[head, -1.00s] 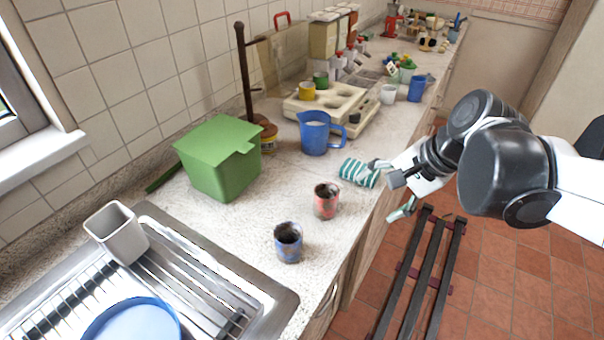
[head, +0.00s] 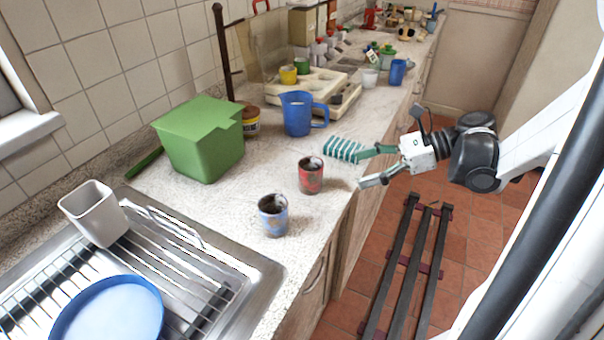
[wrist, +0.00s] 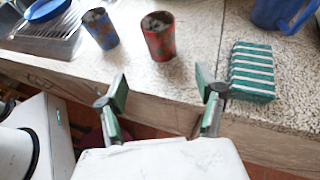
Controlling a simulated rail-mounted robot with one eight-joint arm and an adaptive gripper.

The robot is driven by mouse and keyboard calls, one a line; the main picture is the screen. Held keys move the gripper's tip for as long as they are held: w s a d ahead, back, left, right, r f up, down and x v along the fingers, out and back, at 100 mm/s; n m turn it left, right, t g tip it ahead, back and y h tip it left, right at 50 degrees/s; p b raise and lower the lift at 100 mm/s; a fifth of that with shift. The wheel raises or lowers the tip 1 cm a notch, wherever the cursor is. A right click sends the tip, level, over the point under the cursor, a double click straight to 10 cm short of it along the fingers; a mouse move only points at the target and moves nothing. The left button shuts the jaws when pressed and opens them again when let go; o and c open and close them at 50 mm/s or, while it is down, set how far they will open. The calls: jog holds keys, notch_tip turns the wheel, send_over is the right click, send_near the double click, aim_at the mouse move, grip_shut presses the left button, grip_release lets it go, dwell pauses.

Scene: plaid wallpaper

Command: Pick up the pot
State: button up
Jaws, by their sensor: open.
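Two small pots with dark contents stand upright on the counter. The red pot (head: 311,178) is nearer my gripper, and the blue pot (head: 273,217) is to its lower left; I cannot tell which one the task means. My gripper (head: 369,167) is open and empty at the counter's front edge, right of the red pot and apart from it. In the wrist view, the red pot (wrist: 160,42) shows beyond the gap between the open fingers (wrist: 162,86), and the blue pot (wrist: 101,30) stands to its left.
A green-and-white striped block (head: 344,150) lies close to the upper finger. A blue jug (head: 297,116) and green bin (head: 205,150) stand farther back. The drying rack (head: 205,292) is at lower left. Dark rails (head: 410,262) lie on the floor.

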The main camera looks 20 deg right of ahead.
aim_at(311, 164)
jog(key=x, duration=0.7)
jog(key=shift+w+a+f+b, duration=0.1)
jog(key=shift+w+a+b, duration=0.05)
jog(key=shift+a+b, duration=0.25)
jog(key=shift+w+r+b+x, duration=0.1)
jog(key=shift+r+x, duration=0.05)
jog(key=shift+x, duration=0.75)
jog(key=shift+w+r+b+x, duration=0.1)
jog(key=shift+r+x, duration=0.05)
jog(key=shift+x, duration=0.75)
jog(key=shift+w+r+b+x, duration=0.1)
jog(key=shift+x, duration=0.85)
jog(key=shift+a, duration=0.1)
jog(key=c, duration=1.4)
jog(key=shift+o, duration=0.2)
jog(key=shift+s, duration=0.1)
jog(key=shift+r, duration=0.25)
notch_tip(311, 164, up, 4)
jog(key=shift+r+p, duration=0.15)
jog(key=shift+p, duration=0.5)
jog(key=s+a+r+p, duration=0.2)
jog(key=s+a+r, duration=0.4)
jog(key=a, duration=0.3)
jog(key=shift+a+r, duration=0.2)
jog(key=shift+a, duration=0.2)
